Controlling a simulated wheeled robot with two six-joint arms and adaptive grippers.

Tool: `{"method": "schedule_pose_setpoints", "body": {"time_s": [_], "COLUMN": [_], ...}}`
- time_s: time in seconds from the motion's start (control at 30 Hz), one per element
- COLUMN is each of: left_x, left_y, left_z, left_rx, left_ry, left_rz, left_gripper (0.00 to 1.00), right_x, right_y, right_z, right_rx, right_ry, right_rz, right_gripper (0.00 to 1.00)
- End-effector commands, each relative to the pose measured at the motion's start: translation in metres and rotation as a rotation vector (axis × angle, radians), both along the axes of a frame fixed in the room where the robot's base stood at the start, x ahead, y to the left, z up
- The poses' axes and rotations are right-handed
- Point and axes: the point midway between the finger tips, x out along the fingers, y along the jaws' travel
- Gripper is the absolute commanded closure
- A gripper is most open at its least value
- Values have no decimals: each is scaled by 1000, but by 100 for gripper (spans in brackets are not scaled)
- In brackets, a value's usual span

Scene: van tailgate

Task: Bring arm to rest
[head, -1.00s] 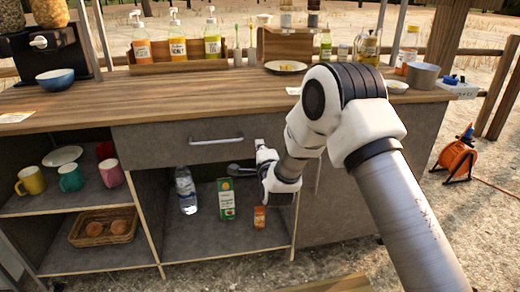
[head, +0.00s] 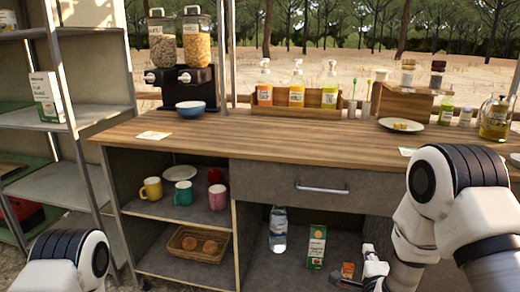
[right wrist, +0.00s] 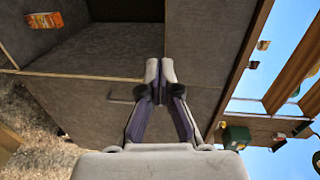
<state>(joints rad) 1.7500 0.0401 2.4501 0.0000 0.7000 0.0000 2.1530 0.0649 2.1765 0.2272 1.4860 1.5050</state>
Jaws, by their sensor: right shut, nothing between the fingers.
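My right gripper (head: 362,272) is low in front of the counter's open lower compartment, at the lower right of the head view. In the right wrist view my right gripper (right wrist: 160,72) has its fingertips together with nothing between them. The grey counter front lies beyond the fingertips. My right arm comes in from the right edge of the head view. Part of my left arm shows at the lower left of the head view, but its gripper is out of frame.
The wooden counter (head: 215,137) carries a blue bowl (head: 190,109), pump bottles (head: 297,88) and a plate (head: 400,125). A drawer handle (head: 322,189) sticks out. Below stand a water bottle (head: 278,230), a green carton (head: 316,246) and an orange box (head: 347,271). Shelves (head: 80,185) stand at left.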

Motion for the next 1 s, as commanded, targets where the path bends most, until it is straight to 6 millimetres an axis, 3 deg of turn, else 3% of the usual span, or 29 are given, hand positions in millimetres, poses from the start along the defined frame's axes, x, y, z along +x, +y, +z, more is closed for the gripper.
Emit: {"method": "schedule_pose_setpoints", "body": {"time_s": [0.03,0.17,0.2,0.3,0.43,0.5,0.6,0.77,0.8,1.0], "left_x": [0,0,0,0,0,0,0,0,-1,0], "left_y": [0,0,0,0,0,0,0,0,0,0], "left_z": [0,0,0,0,0,0,0,0,28,95], "left_rx": [0,0,0,0,0,0,0,0,0,0], "left_ry": [0,0,0,0,0,0,0,0,1,-1], "left_rz": [0,0,0,0,0,0,0,0,0,0], "left_gripper": [60,60,60,60,60,60,60,60,60,60], "right_x": [-16,-77,-101,-168,-253,-290,-326,-356,-354,-354], "right_y": [3,16,21,34,48,55,62,66,66,66], "right_z": [-39,-137,-165,-222,-264,-272,-273,-273,-245,-179], "right_rx": [1,-57,-104,-249,-452,-564,-707,-927,-930,-928], "right_ry": [82,399,513,805,1120,1238,1326,1335,1331,1331], "right_rz": [10,85,128,292,594,795,1065,1435,1431,1423], "right_gripper": [100,100,100,100,100,100,100,100,100,100]}}
